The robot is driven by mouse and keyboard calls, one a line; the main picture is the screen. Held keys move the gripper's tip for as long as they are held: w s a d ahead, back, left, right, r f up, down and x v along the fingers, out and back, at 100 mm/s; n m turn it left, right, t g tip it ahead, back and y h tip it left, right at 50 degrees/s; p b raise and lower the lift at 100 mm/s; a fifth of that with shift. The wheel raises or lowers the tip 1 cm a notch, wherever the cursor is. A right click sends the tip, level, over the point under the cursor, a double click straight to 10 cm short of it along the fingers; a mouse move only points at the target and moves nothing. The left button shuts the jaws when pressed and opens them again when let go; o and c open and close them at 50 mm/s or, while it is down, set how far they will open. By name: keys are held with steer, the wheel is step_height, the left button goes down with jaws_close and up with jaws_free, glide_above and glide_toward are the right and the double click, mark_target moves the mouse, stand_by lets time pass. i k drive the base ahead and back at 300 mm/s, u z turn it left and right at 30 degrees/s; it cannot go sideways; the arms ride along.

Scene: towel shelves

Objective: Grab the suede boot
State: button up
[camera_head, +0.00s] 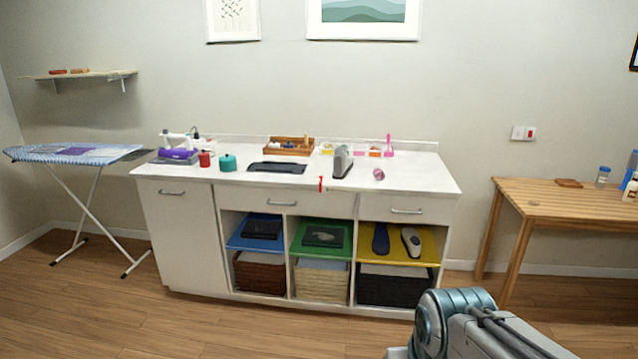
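The suede boot is hard to make out for certain. A grey, boot-like item (342,161) with a darker front stands on the white counter (400,178), right of centre; it is small, and I cannot tell its material. On the yellow shelf mat (388,255) below lie a dark blue, shoe-like item (381,239) and a light grey, dark-topped item (411,242). Part of my arm shows at the bottom right, well in front of the cabinet. My gripper itself is out of the picture.
An ironing board (65,153) stands left and a wooden table (540,196) right. The floor in front is clear.

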mark_target(342, 162)
steer(key=z, duration=0.15)
steer(key=i, duration=3.5)
steer(key=z, duration=0.1)
